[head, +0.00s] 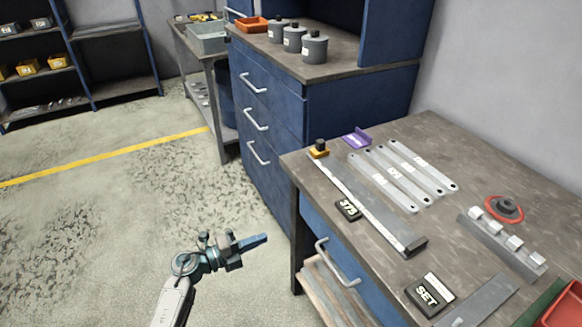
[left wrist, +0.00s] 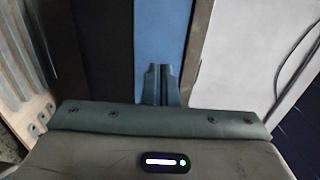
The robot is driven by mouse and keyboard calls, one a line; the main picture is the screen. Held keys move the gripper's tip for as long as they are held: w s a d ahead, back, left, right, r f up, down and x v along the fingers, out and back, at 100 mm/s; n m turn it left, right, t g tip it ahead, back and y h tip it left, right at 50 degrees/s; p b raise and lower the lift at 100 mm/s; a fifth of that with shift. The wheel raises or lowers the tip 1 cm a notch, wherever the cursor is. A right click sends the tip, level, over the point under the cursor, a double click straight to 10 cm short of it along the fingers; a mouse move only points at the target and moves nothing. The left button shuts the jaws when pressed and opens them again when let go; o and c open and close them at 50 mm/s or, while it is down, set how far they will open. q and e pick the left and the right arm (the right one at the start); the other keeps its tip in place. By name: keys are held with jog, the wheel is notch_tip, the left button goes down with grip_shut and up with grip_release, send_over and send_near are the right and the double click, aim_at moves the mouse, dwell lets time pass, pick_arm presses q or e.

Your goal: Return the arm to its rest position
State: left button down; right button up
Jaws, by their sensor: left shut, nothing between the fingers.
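My left gripper (head: 255,241) shows in the head view in front of the bench, over the floor and left of the bench's drawer. Its fingers point to the right and are shut with nothing between them. In the left wrist view the two fingertips (left wrist: 162,75) lie together in front of a blue panel. My right gripper is in neither view.
The bench top (head: 450,170) holds several galvanized brackets (head: 395,175), a long ruler-like bar, a black "SET" sign (head: 430,295) and a block with several pale cubes. A blue drawer cabinet (head: 265,120) stands behind. The floor (head: 90,240) at left is clear.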

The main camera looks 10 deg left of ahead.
pick_arm(q)
jog(key=s+a+f+n+t+y, duration=0.1)
jog(key=s+a+f+n+y, duration=0.2)
jog(key=a+f+n+y, duration=0.35)
jog(key=s+a+f+n+t+y, duration=0.1)
jog(key=s+a+f+n+y, duration=0.25)
jog(key=f+n, duration=0.6)
jog(key=s+a+f+n+t+y, duration=0.1)
jog(key=s+a+f+n+y, duration=0.35)
jog(key=f, duration=0.65)
jog(key=s+f+n+g, duration=0.2)
jog(key=s+f+g, duration=0.2)
jog(key=s, duration=0.7)
jog(key=s+f+n+g+y, duration=0.1)
jog(key=s+f+n+g, duration=0.2)
jog(key=s+f, duration=0.6)
jog(key=s+a+f+n+g, duration=0.1)
jog(key=s+f+n+g, duration=0.2)
jog(key=s, duration=0.9)
notch_tip(320, 180, down, 4)
jog(key=shift+s+r+g+p, duration=0.25)
jog(key=shift+s+g+p, duration=0.1)
jog(key=shift+g, duration=0.45)
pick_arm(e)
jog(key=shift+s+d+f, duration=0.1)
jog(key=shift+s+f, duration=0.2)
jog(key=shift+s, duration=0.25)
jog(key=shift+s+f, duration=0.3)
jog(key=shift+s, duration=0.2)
